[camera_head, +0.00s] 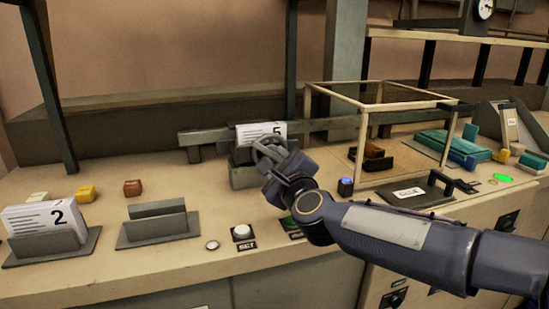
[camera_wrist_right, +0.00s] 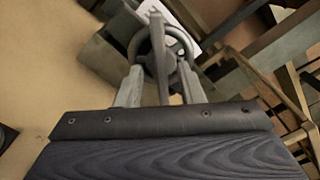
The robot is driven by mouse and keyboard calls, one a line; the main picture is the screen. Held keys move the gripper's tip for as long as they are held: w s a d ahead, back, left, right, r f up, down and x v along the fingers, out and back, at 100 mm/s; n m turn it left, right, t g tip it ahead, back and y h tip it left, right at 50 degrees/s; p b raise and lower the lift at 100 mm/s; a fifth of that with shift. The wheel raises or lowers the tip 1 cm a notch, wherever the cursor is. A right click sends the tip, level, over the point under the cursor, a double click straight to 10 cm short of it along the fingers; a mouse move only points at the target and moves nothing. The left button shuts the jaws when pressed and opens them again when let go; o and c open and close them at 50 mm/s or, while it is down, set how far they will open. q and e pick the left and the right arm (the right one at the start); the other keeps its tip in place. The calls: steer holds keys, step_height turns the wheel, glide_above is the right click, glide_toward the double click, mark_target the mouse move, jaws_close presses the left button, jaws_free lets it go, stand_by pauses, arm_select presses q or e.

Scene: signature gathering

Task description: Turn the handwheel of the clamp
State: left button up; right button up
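The clamp (camera_head: 243,177) is a grey-green block on the bench, with a white card marked 5 (camera_head: 262,131) standing in it. Its handwheel (camera_wrist_right: 183,43) is a grey ring with a bar across it, in the upper middle of the right wrist view. My right gripper (camera_head: 267,152) is at the front of the clamp and hides most of the wheel in the head view. In the right wrist view its two fingers (camera_wrist_right: 160,85) are apart, one on each side of the bar, close to the wheel's lower rim. Contact cannot be told. My left gripper is not in view.
A card marked 2 (camera_head: 46,219) stands in a holder at the left, beside an empty holder (camera_head: 157,229). A SET button (camera_head: 242,232) is at the front. A glass-framed case (camera_head: 365,104) stands right of the clamp.

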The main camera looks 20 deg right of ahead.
steer(key=shift+w, duration=0.95)
steer(key=shift+c, duration=0.4)
jaws_close()
